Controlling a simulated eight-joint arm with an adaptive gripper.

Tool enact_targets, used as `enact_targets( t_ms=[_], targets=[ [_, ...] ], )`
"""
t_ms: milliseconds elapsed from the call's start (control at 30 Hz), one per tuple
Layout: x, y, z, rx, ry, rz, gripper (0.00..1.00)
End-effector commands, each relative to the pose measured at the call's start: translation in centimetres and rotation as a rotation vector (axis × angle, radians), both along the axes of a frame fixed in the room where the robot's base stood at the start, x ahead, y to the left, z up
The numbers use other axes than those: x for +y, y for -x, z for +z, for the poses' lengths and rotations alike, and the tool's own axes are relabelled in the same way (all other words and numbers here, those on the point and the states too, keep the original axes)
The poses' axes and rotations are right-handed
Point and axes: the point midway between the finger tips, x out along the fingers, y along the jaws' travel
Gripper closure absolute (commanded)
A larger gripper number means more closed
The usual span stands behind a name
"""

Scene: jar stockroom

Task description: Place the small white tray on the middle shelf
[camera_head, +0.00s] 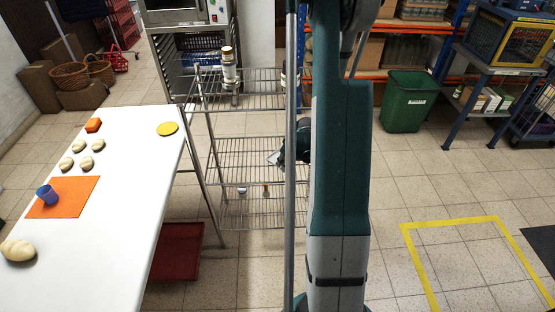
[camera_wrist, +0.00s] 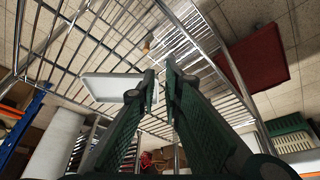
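The small white tray (camera_wrist: 112,88) shows in the wrist view, flat against the bars of a wire shelf. Its right end is partly behind my left finger. In the head view a small pale patch beside my gripper may be part of it; most is hidden. The middle shelf (camera_head: 235,152) of the wire rack looks otherwise clear. My gripper (camera_head: 281,156) is at the right part of that shelf, partly hidden by a rack post and my arm. In the wrist view my gripper (camera_wrist: 161,76) has its fingers apart, with nothing visible between them.
Jars (camera_head: 228,70) stand on the rack's top shelf, and small items (camera_head: 242,190) on the lower one. Upright posts frame the rack closely. A white table (camera_head: 130,200) is at left with a red crate (camera_head: 178,250) beneath. A green bin (camera_head: 405,100) stands at right.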

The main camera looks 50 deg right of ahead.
Motion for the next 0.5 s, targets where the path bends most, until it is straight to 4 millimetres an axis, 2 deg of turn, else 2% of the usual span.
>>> enact_targets(
  t_ms=[200, 500],
  targets=[
    [0.2, 3.6, 0.1, 0.000, -0.001, -0.002, 0.90],
    [0.4, 6.1, 0.0, -0.001, 0.000, -0.001, 0.90]
  ],
)
